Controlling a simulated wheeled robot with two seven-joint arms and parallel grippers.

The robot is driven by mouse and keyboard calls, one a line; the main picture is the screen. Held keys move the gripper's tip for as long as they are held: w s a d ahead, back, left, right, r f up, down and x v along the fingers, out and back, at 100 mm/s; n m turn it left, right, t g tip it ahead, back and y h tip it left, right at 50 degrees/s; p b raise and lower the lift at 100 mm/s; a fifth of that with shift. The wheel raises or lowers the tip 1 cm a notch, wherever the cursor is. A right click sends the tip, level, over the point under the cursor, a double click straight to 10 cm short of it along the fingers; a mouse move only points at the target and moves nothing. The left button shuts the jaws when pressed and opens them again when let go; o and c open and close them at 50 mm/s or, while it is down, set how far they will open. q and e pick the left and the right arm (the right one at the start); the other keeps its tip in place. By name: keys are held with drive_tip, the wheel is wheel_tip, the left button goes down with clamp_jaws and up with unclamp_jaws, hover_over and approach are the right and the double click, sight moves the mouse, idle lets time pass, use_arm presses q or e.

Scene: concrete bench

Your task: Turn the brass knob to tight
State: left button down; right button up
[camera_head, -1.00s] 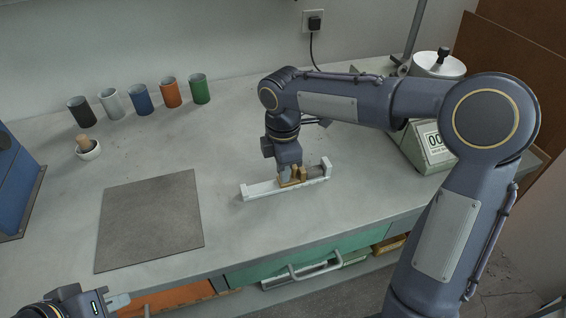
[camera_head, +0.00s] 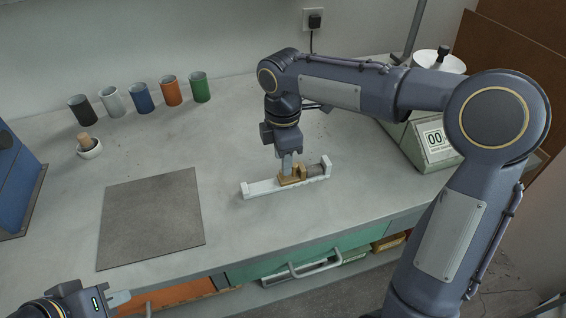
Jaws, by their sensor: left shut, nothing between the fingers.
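The brass knob (camera_head: 291,180) sits on a white holder (camera_head: 259,189) with raised ends, on the bench. A grey cylindrical part (camera_head: 317,170) lies beside the brass on its right. My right gripper (camera_head: 287,166) points down at the brass, with its fingertips just above or at its upper left. Its fingers overlap in this view, so I cannot tell whether they are apart or touch the brass. My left gripper (camera_head: 119,298) is shut and empty at the lower left, far from the holder. Any tightness mark on the knob is too small to read.
A dark grey mat (camera_head: 150,220) lies left of the holder. A green device (camera_head: 427,147) stands at the right. The bench between mat and holder is clear.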

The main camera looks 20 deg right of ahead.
drive_tip(key=shift+r+p, duration=0.3)
drive_tip(key=shift+r, duration=1.95)
drive_tip(key=s+d+r+m+t+y+p, duration=0.1)
drive_tip(key=s+d+r+m+p, duration=0.2)
drive_tip(key=s+m, duration=0.25)
drive_tip(key=s+d+r+m+t+y+p, duration=0.1)
drive_tip(key=s+d+r+m+p, duration=0.2)
drive_tip(key=s, duration=0.4)
drive_tip(key=s+f+m+t+y+p, duration=0.1)
drive_tip(key=s+m+t+p, duration=0.2)
drive_tip(key=s+m, duration=0.6)
drive_tip(key=shift+s+d+f+m+t+y, duration=0.2)
drive_tip(key=shift+s+d+m+t+y, duration=0.2)
drive_tip(key=shift+m, duration=0.85)
